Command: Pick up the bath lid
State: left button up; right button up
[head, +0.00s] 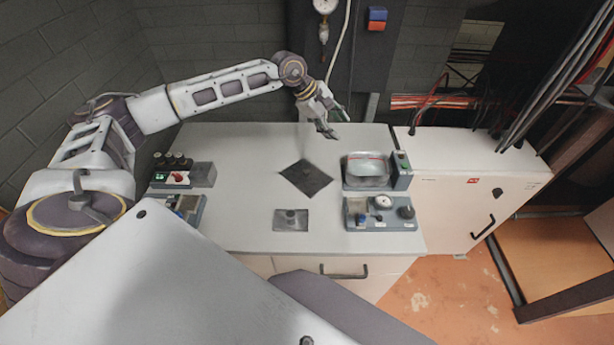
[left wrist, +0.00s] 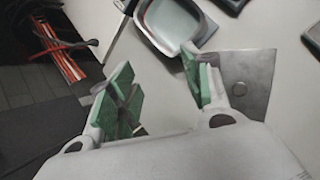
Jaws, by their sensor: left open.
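A dark square plate with a small knob in its middle (head: 305,179), which looks like the bath lid, lies turned like a diamond on the table. The bath (head: 367,170) is an open metal basin in a grey unit to its right; it also shows at the top of the left wrist view (left wrist: 172,22). My left gripper (head: 332,124) is open and empty above the back of the table, behind the plate and apart from it. In the left wrist view, a plate with a round knob (left wrist: 254,84) shows behind the right green-padded finger, which partly hides it. My right gripper is out of view.
A smaller grey plate with a knob (head: 291,223) lies nearer the front of the table (head: 245,220). Control boxes (head: 184,176) stand on the left. A unit with a dial (head: 383,213) stands front right. A white cabinet (head: 460,190) adjoins the table. The middle-left tabletop is clear.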

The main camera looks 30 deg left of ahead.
pick_arm(q)
jog(key=s+a+f+n+g+y, duration=0.3)
jog(key=s+a+n+g+y, duration=0.1)
jog(key=s+a, duration=0.3)
jog(key=shift+s+a+f+n, duration=0.2)
jog(key=shift+f+n, duration=0.1)
jog(key=shift+f, duration=0.1)
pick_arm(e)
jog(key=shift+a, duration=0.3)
pick_arm(q)
jog(key=shift+d+f, duration=0.1)
jog(key=p, duration=0.1)
send_over(306, 170)
jog(key=f, duration=0.7)
jog(key=shift+s+a, duration=0.1)
jog(key=shift+a, duration=0.25)
jog(key=shift+f, duration=0.7)
jog(key=shift+d, duration=0.1)
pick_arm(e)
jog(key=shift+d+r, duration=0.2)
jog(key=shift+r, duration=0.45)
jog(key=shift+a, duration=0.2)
